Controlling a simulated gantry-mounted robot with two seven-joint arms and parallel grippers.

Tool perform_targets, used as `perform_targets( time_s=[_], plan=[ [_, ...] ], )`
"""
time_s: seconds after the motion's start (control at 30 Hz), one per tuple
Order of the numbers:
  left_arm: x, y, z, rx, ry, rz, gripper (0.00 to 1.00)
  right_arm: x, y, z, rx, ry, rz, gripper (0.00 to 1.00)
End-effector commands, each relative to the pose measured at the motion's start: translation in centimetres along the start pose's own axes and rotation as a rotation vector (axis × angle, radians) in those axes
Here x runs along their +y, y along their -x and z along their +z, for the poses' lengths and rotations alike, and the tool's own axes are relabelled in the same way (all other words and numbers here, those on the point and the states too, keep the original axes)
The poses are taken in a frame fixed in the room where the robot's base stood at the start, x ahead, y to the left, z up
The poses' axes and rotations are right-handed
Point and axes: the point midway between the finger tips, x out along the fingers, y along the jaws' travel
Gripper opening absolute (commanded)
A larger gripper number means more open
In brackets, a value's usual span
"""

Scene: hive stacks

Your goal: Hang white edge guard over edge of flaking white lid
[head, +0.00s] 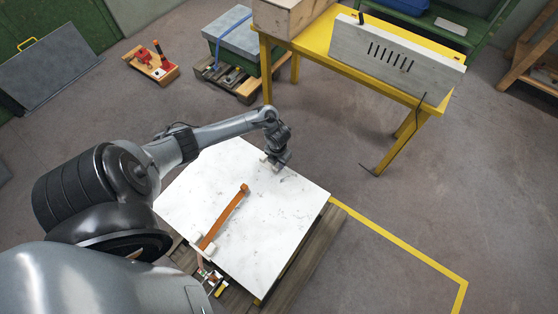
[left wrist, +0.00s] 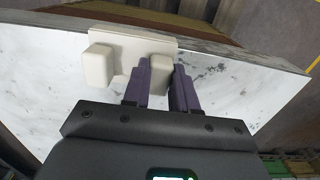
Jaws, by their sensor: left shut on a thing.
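The flaking white lid (head: 245,235) lies flat as a broad slab; its marked face and an edge also show in the left wrist view (left wrist: 235,85). My left gripper (head: 275,161) is at the lid's far edge. In the left wrist view its dark purple fingers (left wrist: 164,85) are shut on a block of the white edge guard (left wrist: 128,45). The guard is a pale plate with two blocks, and it overlaps the lid's edge in that view. I cannot tell whether it touches the lid. In the head view the guard is mostly hidden by the gripper. My right gripper is not in view.
An orange strap (head: 225,217) lies across the lid, which rests on a wooden pallet (head: 310,252). A yellow table (head: 372,80) with an upright slotted pale panel (head: 390,55) stands behind. Floor is clear right of the lid, inside a yellow line (head: 400,240).

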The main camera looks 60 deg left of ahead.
Motion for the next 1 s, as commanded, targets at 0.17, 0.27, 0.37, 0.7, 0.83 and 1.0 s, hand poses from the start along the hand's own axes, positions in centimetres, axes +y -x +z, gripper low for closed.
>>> perform_targets(
  time_s=[0.17, 0.27, 0.37, 0.7, 0.83, 1.0],
  plan=[
    [0.0, 0.0, 0.0, -0.001, 0.0, 0.0, 0.0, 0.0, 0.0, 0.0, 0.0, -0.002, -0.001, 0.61],
    [0.0, 0.0, 0.0, -0.001, 0.0, 0.0, 0.35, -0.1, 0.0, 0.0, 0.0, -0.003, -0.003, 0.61],
    [0.0, 0.0, 0.0, -0.001, 0.0, 0.0, 0.5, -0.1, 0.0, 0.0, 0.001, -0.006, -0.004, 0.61],
    [0.0, 0.1, 0.0, -0.001, 0.0, 0.0, 0.57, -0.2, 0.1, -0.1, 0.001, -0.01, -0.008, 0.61],
    [0.0, 0.9, 0.1, -0.002, -0.001, -0.001, 0.57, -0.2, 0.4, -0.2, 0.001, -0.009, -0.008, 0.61],
    [0.1, 3.3, 0.1, -0.003, -0.003, 0.0, 0.57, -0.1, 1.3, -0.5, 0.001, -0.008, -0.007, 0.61]
  ],
)
